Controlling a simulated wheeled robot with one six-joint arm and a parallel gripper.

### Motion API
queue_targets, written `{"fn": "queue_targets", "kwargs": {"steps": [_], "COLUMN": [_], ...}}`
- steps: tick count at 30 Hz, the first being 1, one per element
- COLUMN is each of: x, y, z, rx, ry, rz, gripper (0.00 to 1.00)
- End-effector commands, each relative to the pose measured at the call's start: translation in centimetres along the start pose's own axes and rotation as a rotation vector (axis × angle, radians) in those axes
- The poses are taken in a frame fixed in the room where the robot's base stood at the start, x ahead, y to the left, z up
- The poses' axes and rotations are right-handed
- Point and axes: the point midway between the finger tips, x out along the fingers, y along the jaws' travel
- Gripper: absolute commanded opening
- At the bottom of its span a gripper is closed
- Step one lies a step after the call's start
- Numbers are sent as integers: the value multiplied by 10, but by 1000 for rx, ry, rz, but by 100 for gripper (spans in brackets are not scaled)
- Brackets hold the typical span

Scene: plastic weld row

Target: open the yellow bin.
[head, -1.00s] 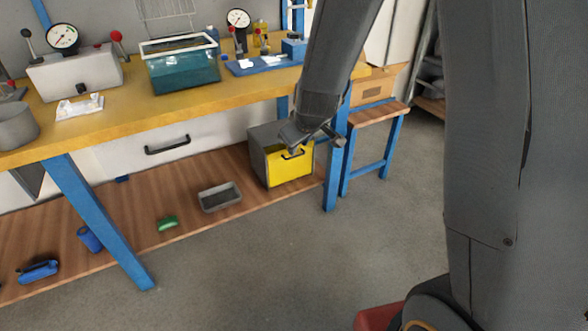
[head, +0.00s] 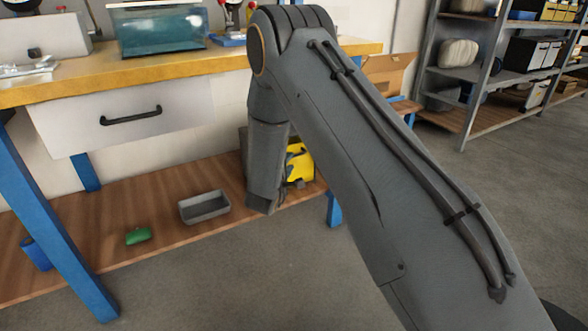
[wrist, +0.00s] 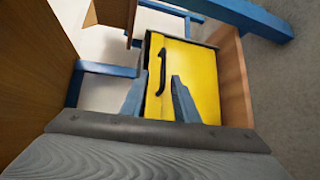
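The yellow bin stands on the wooden lower shelf under the workbench. In the head view my arm covers most of it, and only part of its yellow front (head: 301,163) shows. In the wrist view its yellow front (wrist: 197,72) fills the middle, with a black bar handle (wrist: 162,70) on it. My gripper (wrist: 158,80) is open, its two fingers pointing at the front. The handle's near end lies between the fingertips in the picture; I cannot tell whether they touch it. The front looks closed.
A grey tray (head: 205,207) and a green object (head: 138,236) lie on the lower shelf (head: 85,250) left of the bin. A white drawer (head: 185,105) hangs under the bench top (head: 75,85). The floor in front is clear. A metal rack (head: 480,75) stands at right.

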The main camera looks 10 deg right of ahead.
Motion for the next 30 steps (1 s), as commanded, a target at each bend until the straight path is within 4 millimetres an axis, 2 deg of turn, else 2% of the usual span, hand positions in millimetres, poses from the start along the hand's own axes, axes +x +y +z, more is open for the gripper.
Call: {"fn": "queue_targets", "kwargs": {"steps": [1,8,15,21,30], "x": [4,17,54,77,83], "y": [-9,-11,-11,-10,-8], "z": [-2,-1,0,1,1], "rx": [-20,-49,-48,-47,-49], "ry": [-10,-29,-28,-27,-26], "rz": [13,37,35,34,34], "gripper": [28,28,28,28,28]}}
